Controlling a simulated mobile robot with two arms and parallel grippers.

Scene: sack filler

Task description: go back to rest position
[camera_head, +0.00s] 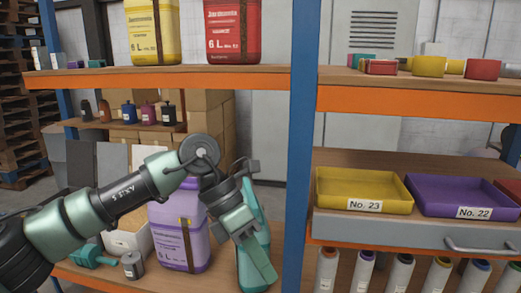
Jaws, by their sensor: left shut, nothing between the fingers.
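My left arm comes in from the lower left across the front of the shelving. My left gripper (262,268) points down and to the right, in front of the lower left shelf. It is shut and holds nothing. A purple canister (180,245) stands on that shelf, just left of the gripper and partly hidden by my arm. A teal object (252,222) shows close behind the gripper; I cannot tell whether they touch. My right gripper is not in view.
A blue post (299,150) rises right of my gripper. Yellow (363,190) and purple (460,196) trays sit on the right shelf, above several bottles. A grey can (133,265) stands lower left. Yellow (153,32) and red (232,30) canisters stand on the upper shelf (130,77).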

